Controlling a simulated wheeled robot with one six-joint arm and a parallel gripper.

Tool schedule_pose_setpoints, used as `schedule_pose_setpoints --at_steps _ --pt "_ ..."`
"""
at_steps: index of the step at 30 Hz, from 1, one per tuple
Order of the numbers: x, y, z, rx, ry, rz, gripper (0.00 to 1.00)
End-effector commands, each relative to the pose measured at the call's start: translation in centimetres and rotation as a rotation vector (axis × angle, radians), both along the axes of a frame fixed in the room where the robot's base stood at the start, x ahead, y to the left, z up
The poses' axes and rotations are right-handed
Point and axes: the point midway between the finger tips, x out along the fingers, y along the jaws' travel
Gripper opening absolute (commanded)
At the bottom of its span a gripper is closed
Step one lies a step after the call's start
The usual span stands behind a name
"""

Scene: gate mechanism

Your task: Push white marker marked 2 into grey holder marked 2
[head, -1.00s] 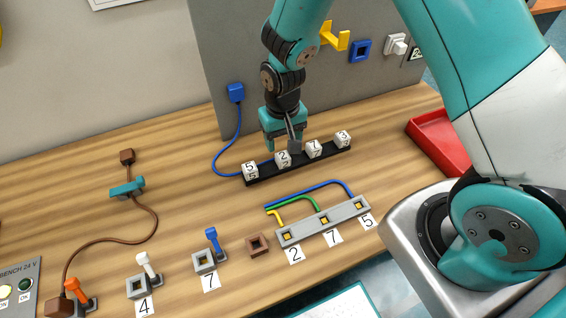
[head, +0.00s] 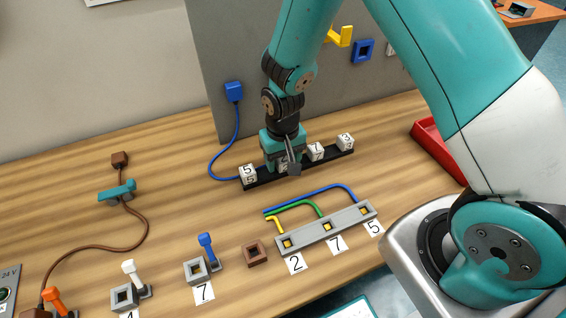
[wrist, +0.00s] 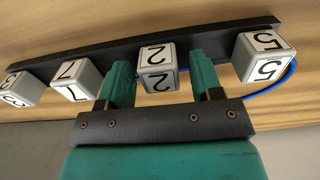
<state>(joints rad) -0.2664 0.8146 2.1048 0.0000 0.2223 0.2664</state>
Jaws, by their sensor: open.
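The white marker marked 2 (wrist: 157,69) is a cube on a black rack. In the wrist view it stands between the two fingers of my open gripper (wrist: 162,84), with a gap on each side. In the head view my gripper (head: 286,163) is lowered over the rack and hides most of that marker. The grey holder strip (head: 325,229) lies nearer the front, and its left socket (head: 287,243) is the grey holder marked 2, beside the label 2 (head: 296,264). The socket shows a yellow centre and holds no marker.
On the black rack (head: 262,178) stand markers 5 (head: 248,173), 7 (head: 316,152) and 3 (head: 346,142). A brown square socket (head: 255,253) and a blue lever (head: 206,246) are left of the strip. A red tray (head: 436,147) lies at right.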

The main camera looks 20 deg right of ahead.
Motion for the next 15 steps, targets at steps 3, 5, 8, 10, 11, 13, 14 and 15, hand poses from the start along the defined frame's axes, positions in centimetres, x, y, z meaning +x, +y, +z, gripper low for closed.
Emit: schedule_pose_setpoints --at_steps 3,5,8,10,11,13,14,15 --pt "0.01 0.00 -0.01 0.000 0.000 0.000 0.60" --pt "0.01 0.00 -0.01 0.000 0.000 0.000 0.60" --pt "0.01 0.01 0.00 0.000 0.000 0.000 0.43" --pt "0.01 0.01 0.00 0.000 0.000 0.000 0.27" --pt "0.01 0.01 0.00 0.000 0.000 0.000 0.20" --pt "0.01 0.00 0.00 0.000 0.000 0.000 0.11" --pt "0.01 0.00 0.00 0.000 0.000 0.000 0.11" --pt "0.01 0.00 0.01 0.000 0.000 0.000 0.11"
